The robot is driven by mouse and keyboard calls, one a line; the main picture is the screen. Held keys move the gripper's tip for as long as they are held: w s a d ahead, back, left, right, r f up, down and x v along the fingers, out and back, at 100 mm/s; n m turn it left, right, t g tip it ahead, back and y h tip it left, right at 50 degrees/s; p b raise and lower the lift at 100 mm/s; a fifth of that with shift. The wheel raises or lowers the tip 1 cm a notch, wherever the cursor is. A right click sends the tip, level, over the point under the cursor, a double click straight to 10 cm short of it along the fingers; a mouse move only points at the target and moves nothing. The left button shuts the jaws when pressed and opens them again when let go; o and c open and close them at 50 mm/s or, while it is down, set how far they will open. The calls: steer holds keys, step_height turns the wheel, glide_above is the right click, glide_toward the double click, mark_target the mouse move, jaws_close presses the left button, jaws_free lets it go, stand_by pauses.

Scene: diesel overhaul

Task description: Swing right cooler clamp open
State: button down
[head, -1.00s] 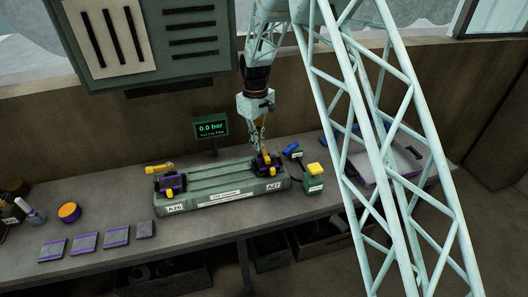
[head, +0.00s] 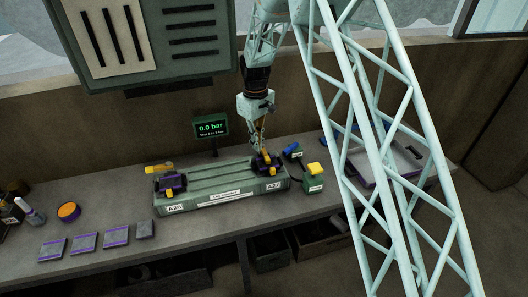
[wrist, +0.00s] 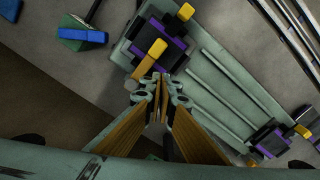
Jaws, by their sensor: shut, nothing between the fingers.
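The green cooler (head: 222,181) lies on the bench, labelled A26 at its left end and A27 at its right. The right clamp (head: 264,164), black and purple with yellow parts, sits on the A27 end. In the wrist view the right clamp (wrist: 165,45) is just beyond my fingertips, and its yellow lever (wrist: 149,62) points toward them. My gripper (wrist: 158,82) is shut and empty, close to the lever's end; I cannot tell whether they touch. In the head view my gripper (head: 260,148) is over the right clamp and partly hides it. The left clamp (head: 171,183) is on the A26 end.
A display (head: 211,127) reading 0.0 bar stands behind the cooler. A green box with a yellow top (head: 315,172) and a blue item (head: 292,149) are close on the right. A tray (head: 397,153) lies farther right. Flat purple-edged blocks (head: 84,241) lie front left.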

mark_target(265, 154)
steer(key=shift+f+b, duration=1.25)
steer(key=shift+f, duration=1.35)
stand_by(0.3)
steer(key=shift+r, duration=0.2)
stand_by(0.4)
